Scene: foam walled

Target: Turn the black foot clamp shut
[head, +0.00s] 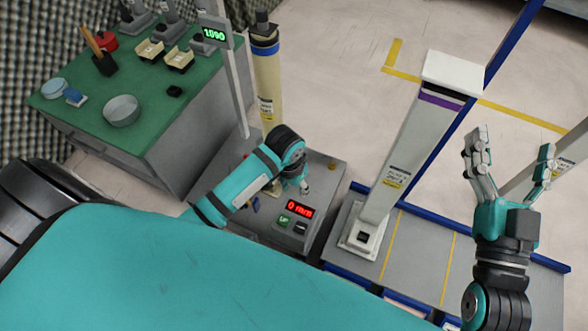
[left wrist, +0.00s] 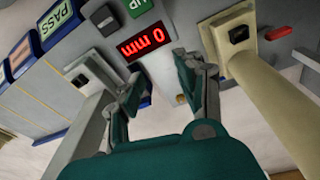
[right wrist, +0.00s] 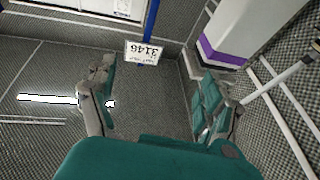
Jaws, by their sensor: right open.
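A black clamp (head: 362,238) sits on the foot of the white column with the purple band (head: 405,150); it also shows in the left wrist view (left wrist: 80,82). A second black clamp (left wrist: 239,34) sits on the foot of the beige post (left wrist: 275,105); in the head view my left arm hides that foot. I cannot tell which one is meant. My left gripper (head: 304,188) hangs over the grey machine base; in the left wrist view its fingers (left wrist: 158,80) are apart and empty, between both clamps, touching neither. My right gripper (head: 511,150) is open and empty, right of the white column.
The machine base carries a red "0 mm" display (head: 299,209) and a green UP button (head: 285,219). A red tab (left wrist: 278,33) is beside the beige post's foot. A green-topped bench (head: 150,115) with bowls and small trays stands at left. Open floor (head: 340,50) lies behind.

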